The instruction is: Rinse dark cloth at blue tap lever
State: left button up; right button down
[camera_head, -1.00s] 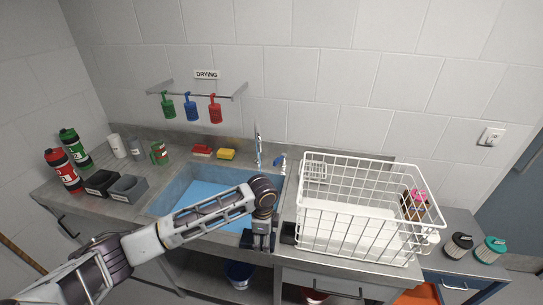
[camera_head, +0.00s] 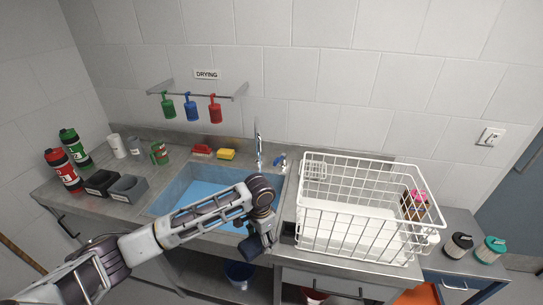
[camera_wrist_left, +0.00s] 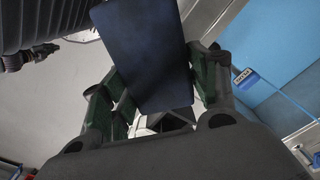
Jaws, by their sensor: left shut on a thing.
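My left gripper (camera_head: 264,242) is at the sink's front right edge in the head view, pointing down. It is shut on the dark cloth (camera_head: 250,248), which shows as a small dark patch beside the fingers. In the left wrist view the cloth (camera_wrist_left: 145,55) is a flat navy rectangle standing out between the green-padded fingers. The metal tap (camera_head: 258,150) stands at the back right of the sink (camera_head: 165,200). The blue tap lever (camera_head: 281,161) is just right of the tap, well behind my gripper. My right gripper is not in view.
A white wire basket (camera_head: 362,225) stands close to the right of my gripper. Red (camera_head: 201,151) and yellow (camera_head: 226,154) sponges lie behind the sink. Bottles, cups and two bins (camera_head: 128,188) stand left. Free room lies over the sink basin.

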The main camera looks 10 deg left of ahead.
pick_arm(q)
jog(key=n, duration=0.5)
jog(key=shift+d+r+n, duration=0.1)
jog(key=shift+r+n, duration=0.2)
jog(key=shift+d+n, duration=0.15)
jog(key=shift+n, duration=0.55)
jog(key=shift+d+n+b, duration=0.3)
jog(key=shift+n+b, duration=0.1)
jog(key=shift+n, duration=0.3)
jog(key=shift+s+d+f+b, duration=0.15)
jog(key=shift+d+f+b, duration=0.15)
jog(key=shift+d+b, duration=0.3)
jog(key=shift+s+d+f+b, duration=0.2)
jog(key=shift+d+f+b, duration=0.2)
jog(key=shift+d, duration=0.45)
jog(key=shift+s+d+f+b, duration=0.15)
jog(key=shift+d+f+b, duration=0.1)
jog(key=shift+d+b, duration=0.35)
jog(key=shift+d+f, duration=0.1)
jog(key=shift+d, duration=0.05)
jog(key=shift+s+f, duration=0.1)
jog(key=shift+a, duration=0.65)
